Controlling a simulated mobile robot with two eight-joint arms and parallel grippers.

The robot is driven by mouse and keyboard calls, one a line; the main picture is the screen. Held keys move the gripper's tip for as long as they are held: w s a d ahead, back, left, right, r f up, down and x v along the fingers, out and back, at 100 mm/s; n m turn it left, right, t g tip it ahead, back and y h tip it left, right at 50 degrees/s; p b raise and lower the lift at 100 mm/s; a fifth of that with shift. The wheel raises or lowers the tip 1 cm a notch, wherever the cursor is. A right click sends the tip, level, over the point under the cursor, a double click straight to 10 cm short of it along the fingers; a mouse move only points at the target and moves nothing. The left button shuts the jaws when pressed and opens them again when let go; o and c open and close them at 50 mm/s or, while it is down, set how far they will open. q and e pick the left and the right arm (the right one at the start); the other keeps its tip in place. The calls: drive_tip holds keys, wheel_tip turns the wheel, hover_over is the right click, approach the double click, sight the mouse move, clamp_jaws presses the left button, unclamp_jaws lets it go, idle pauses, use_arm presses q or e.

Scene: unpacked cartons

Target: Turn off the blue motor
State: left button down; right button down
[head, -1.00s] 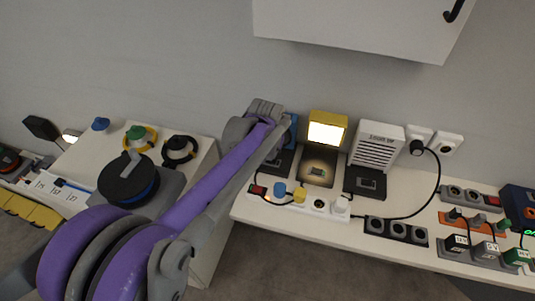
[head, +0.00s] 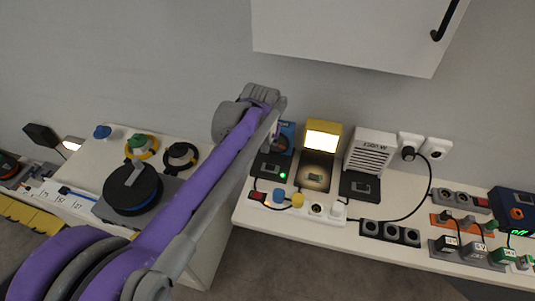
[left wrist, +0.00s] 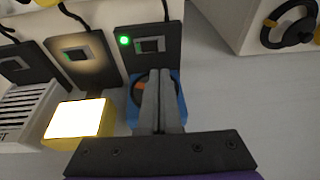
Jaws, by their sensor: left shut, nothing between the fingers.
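The blue motor (head: 287,130) is a blue box with an orange disc, at the left end of the right-hand table. In the left wrist view the motor (left wrist: 179,96) is partly hidden behind my fingers. Its black switch plate (head: 268,170) has a lit green light and a grey rocker; the plate (left wrist: 171,35) also shows in the left wrist view. My left gripper (left wrist: 160,76) is shut and empty, its tips in front of the motor near the plate's edge; contact cannot be told. In the head view my left arm partly covers the motor. My right gripper is not in view.
A lit yellow lamp (head: 323,134) and a white heater-like box (head: 370,150), each with a black switch plate, stand to the right. A white power strip (head: 316,209) with plugs lies in front. A wall cabinet (head: 355,35) hangs above.

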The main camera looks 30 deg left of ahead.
use_arm(q)
drive_tip(key=v, duration=0.3)
drive_tip(key=a+v, duration=0.1)
drive_tip(key=v, duration=0.1)
drive_tip(key=shift+r, duration=0.15)
drive_tip(key=b, duration=0.1)
drive_tip(key=d+b, duration=0.1)
drive_tip(key=b, duration=0.1)
drive_tip(key=d+b, duration=0.1)
drive_tip(key=b, duration=0.1)
drive_tip(key=shift+w+d+r, duration=0.1)
drive_tip(key=shift+w+r, duration=0.15)
drive_tip(key=shift+w, duration=0.15)
